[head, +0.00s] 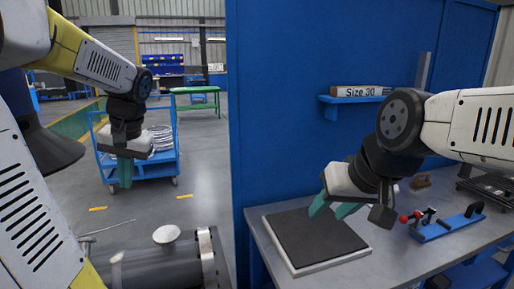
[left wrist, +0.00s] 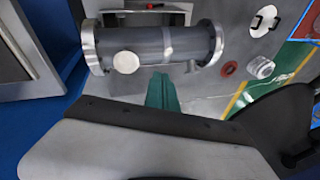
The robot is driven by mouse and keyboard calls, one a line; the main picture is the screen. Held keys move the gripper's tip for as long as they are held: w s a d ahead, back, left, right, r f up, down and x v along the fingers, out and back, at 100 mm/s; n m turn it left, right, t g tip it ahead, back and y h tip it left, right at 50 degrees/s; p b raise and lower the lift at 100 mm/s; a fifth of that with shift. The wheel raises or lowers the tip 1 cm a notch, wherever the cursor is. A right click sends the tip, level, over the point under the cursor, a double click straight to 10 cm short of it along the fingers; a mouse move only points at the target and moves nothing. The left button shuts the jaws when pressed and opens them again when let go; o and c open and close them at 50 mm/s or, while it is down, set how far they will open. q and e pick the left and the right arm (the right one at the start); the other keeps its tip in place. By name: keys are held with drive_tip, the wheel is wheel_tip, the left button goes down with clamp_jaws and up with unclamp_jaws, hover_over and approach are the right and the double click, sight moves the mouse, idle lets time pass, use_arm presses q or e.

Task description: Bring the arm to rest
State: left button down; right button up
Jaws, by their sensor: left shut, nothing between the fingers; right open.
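My left gripper (head: 125,172) hangs at the left of the head view, raised above the floor, its green fingers together and empty. The fingers also show in the left wrist view (left wrist: 162,92), shut, pointing toward the flanged shell. My right gripper (head: 331,207) is open and empty, low over the dark mat on the workbench; whether it touches the mat I cannot tell. The flanged shell (left wrist: 150,46) is a grey cylinder with metal flanges at both ends and a round pale disc on its side. It shows partly in the head view (head: 150,268), at the bottom.
The workbench (head: 400,262) on the right bears a dark mat (head: 300,240) and a blue fixture with a red knob (head: 447,222). A blue panel (head: 300,110) stands behind it, with a shelf labelled "Size 30" (head: 357,91). A blue cart (head: 160,165) stands beyond my left gripper.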

use_arm(q)
drive_tip(key=s+d+t+h, duration=0.2)
drive_tip(key=s+d, duration=0.4)
drive_tip(key=d, duration=0.3)
drive_tip(key=s+d+m+t+h, duration=0.1)
drive_tip(key=s+d+t+h, duration=0.1)
drive_tip(key=s+d, duration=0.4)
drive_tip(key=d+h, duration=0.1)
drive_tip(key=d, duration=0.2)
drive_tip(key=shift+s+m+t, duration=0.2)
drive_tip(key=shift+m+t, duration=0.1)
